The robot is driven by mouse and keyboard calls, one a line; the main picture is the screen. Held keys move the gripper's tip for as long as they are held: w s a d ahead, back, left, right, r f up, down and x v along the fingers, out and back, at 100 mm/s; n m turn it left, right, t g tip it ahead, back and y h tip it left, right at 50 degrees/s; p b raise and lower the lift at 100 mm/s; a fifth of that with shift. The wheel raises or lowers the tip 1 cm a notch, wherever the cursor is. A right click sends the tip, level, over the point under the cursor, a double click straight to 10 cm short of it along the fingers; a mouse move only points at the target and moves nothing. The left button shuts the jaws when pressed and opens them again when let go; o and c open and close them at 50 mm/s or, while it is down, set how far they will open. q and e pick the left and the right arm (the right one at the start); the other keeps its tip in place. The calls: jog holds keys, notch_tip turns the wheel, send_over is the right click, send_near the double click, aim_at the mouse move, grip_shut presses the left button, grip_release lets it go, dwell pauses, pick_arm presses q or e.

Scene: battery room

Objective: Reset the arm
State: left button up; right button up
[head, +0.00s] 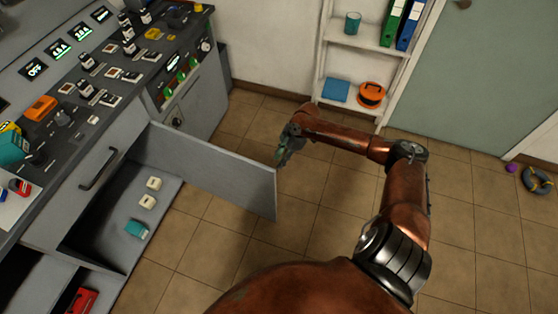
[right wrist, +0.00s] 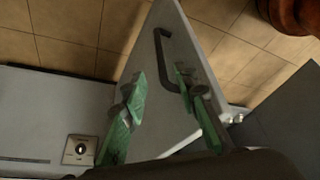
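My right arm reaches out over the floor from the bottom right of the head view. Its green-fingered gripper (head: 284,152) is just beyond the free edge of an open grey cabinet door (head: 215,172). In the right wrist view the two fingers of the gripper (right wrist: 158,86) are apart with nothing held between them. The grey door (right wrist: 172,110) and its dark bar handle (right wrist: 165,55) show beyond the fingers. I cannot tell whether a fingertip touches the handle. My left gripper is in neither view.
The control desk (head: 120,75) with switches and displays stands at the left. Small white blocks (head: 150,191) and a teal one (head: 136,229) lie in the open compartment. A white shelf (head: 350,60) stands at the back.

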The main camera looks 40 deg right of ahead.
dwell(0.3)
